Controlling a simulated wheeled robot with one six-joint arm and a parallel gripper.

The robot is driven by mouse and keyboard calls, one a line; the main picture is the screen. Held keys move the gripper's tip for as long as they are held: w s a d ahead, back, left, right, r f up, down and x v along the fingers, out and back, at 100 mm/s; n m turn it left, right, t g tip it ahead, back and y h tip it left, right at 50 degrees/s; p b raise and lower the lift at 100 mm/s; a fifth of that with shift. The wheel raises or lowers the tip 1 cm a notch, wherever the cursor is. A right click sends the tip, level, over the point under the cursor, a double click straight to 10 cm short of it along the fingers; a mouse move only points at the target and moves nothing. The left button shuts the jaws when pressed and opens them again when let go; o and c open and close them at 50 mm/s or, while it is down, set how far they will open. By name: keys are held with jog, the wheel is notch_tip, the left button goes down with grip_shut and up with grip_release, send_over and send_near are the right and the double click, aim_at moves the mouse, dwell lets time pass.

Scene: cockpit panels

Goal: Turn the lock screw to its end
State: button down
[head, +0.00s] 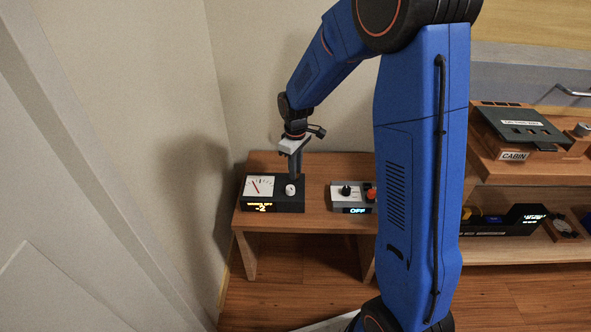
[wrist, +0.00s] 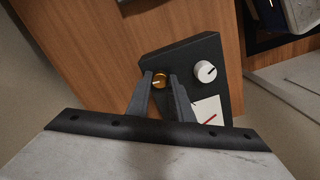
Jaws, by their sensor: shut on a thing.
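The lock screw appears to be the small brass knob (wrist: 160,80) with a pale line across its face, on a black instrument box (head: 273,205). My gripper (head: 295,172) points down over the box, and in the wrist view its two fingers are shut on the brass knob, one on each side. The head view does not show the brass knob clearly behind the gripper. A white knob (wrist: 205,72) with a dark mark is beside it, free of the fingers. The box also has a white dial (head: 259,186) with a red needle and an amber readout that seems to show -2.
A wall is close at left. Shelves with a "CABIN" panel (head: 514,156) are at right.

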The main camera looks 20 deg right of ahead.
jog(key=shift+n, duration=0.6)
jog(key=c, duration=1.6)
grip_release()
jog(key=shift+o, duration=0.2)
jog(key=shift+r, duration=0.1)
notch_tip(320, 180, up, 17)
jog(key=shift+r, duration=0.15)
